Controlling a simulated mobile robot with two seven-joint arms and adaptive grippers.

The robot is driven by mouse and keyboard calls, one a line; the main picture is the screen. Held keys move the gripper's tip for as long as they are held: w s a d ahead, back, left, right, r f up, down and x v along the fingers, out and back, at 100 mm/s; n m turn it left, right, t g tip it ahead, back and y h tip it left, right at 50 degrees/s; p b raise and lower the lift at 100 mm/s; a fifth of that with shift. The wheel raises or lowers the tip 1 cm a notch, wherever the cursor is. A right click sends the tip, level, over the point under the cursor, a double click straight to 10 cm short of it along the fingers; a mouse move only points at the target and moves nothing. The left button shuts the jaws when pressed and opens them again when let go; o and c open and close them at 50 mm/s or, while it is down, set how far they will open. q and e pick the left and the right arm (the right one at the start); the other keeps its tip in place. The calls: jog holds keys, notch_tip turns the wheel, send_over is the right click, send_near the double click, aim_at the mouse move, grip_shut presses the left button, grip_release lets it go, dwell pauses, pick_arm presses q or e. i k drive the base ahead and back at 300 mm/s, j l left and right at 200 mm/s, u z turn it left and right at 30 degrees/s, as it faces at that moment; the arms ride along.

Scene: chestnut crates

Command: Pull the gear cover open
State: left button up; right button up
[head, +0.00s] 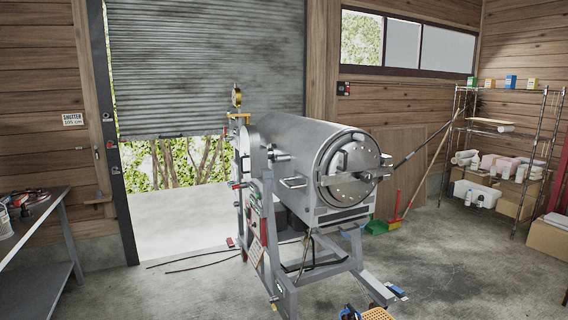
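A large steel drum machine (300,140) stands on a grey frame in the middle of the room. Its right end has a round door (350,188) with bolts, a bar and handles, and it looks shut. At the left end is a narrow grey upright housing (243,150) with a brass gauge (237,97) above it. I cannot tell for certain which part is the gear cover. A bar handle (293,183) sticks out of the drum's front side. Neither of my grippers is in view.
A workbench (45,208) with tools stands at the left. A wire shelf (500,130) with boxes stands at the right. A cable (200,262) lies on the floor. Concrete floor (170,295) is clear left of the machine; small items (378,314) lie at the bottom edge.

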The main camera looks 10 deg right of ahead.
aim_at(250, 160)
jog(key=i+j+z, duration=0.25)
jog(key=i, duration=0.25)
jog(key=i+j+z, duration=0.2)
jog(key=i+j, duration=0.25)
jog(key=i+j+z, duration=0.15)
jog(key=i+j, duration=0.6)
jog(key=j, duration=0.1)
